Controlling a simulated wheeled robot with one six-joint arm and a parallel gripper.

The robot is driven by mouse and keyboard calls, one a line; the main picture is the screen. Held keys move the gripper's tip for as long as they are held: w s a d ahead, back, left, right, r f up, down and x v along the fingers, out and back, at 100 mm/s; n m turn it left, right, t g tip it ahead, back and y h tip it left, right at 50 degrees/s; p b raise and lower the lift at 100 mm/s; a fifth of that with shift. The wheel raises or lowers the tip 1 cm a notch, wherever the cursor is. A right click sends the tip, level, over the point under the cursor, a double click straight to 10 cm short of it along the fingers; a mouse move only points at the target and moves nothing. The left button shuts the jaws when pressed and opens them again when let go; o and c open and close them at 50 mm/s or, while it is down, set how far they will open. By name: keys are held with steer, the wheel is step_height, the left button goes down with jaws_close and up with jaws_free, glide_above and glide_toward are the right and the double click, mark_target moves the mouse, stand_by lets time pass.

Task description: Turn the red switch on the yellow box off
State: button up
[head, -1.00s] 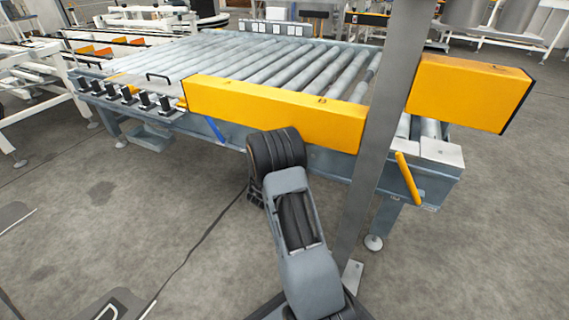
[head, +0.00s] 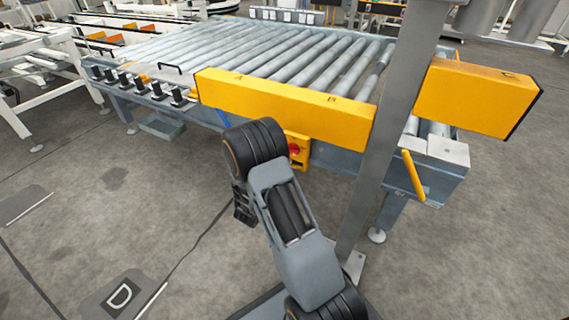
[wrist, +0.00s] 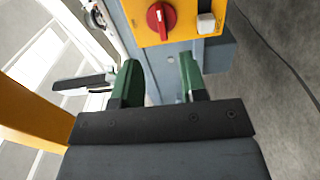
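The yellow box (wrist: 185,37) is at the top of the wrist view, with the round red switch (wrist: 161,20) on its face. The switch's raised grip runs roughly up and down in that picture. In the head view the small yellow box (head: 300,163) and red switch (head: 294,149) show under the long yellow beam, partly hidden by my arm. My gripper (wrist: 159,62) is open, its two green fingers apart with nothing between them. The fingertips point toward the box and appear short of the switch. In the head view my gripper is mostly hidden behind my arm.
A white block (wrist: 206,23) sits beside the switch on the box. The roller conveyor (head: 270,55) with its yellow beam (head: 285,106) stands above. A grey post (head: 385,130) and a yellow bar (head: 413,175) are to the right. Open floor (head: 90,200) lies left.

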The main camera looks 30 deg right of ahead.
steer(key=shift+v, duration=1.25)
